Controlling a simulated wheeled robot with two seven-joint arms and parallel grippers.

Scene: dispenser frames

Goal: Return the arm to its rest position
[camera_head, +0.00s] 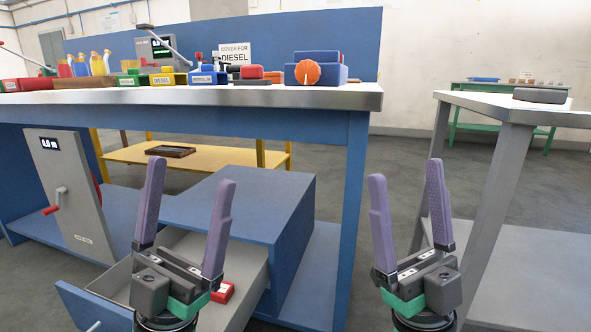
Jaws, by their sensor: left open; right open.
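My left gripper (186,212) points upward in front of the blue workbench, with its purple fingers spread apart and nothing between them. It stands in front of an open grey drawer (247,275) and hides part of it. My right gripper (408,205) also points upward, its purple fingers apart and empty. It is in front of the gap between the blue workbench (347,180) and the grey table on the right. Neither gripper appears to touch anything.
A red object (223,292) lies in the open drawer. A blue box with an orange knob (307,72), coloured bins and bottles stand on the workbench. A grey panel with a red-handled lever (62,190) is at left. The grey table (490,102) holds a dark flat object (540,95).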

